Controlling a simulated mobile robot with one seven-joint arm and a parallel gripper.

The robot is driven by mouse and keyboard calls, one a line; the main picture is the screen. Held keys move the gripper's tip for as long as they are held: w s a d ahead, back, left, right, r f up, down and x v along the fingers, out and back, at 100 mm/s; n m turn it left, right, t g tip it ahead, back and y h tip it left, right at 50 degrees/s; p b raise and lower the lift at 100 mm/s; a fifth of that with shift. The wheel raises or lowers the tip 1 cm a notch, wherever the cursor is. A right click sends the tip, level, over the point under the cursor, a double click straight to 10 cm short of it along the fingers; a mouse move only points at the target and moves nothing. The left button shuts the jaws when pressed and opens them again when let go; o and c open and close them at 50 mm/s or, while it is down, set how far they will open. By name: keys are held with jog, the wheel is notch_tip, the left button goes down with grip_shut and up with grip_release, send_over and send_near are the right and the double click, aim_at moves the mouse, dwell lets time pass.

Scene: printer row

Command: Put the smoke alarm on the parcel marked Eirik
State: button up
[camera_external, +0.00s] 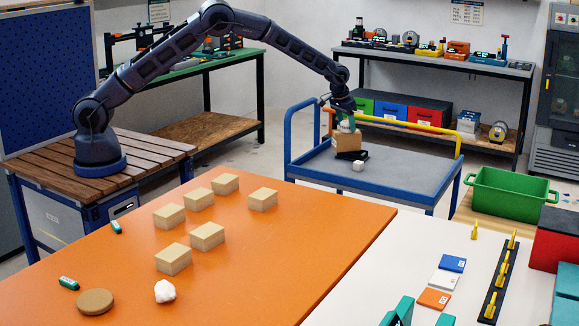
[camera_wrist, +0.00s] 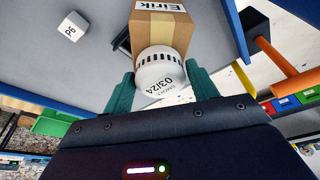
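The smoke alarm (camera_wrist: 160,72) is a white, round, slotted body printed "03/24". My gripper (camera_wrist: 162,85) has its two green fingers against opposite sides of it. The cardboard parcel marked Eirik (camera_wrist: 168,28) is directly beyond the alarm in the wrist view. In the external view, the parcel (camera_external: 347,141) is on the blue-framed cart, with my gripper (camera_external: 345,122) and the alarm right above it. Whether the alarm touches the parcel's top I cannot tell.
A white cube marked P6 (camera_wrist: 72,27) sits on the grey cart top (camera_external: 405,172), near the parcel. The cart has a yellow rail (camera_external: 405,125) and blue rails. Several tan boxes (camera_external: 207,235) stand on the orange table. The cart's right side is clear.

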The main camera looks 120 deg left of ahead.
jog(key=shift+o, duration=1.1)
jog(key=shift+r, duration=0.15)
jog(key=v, duration=1.2)
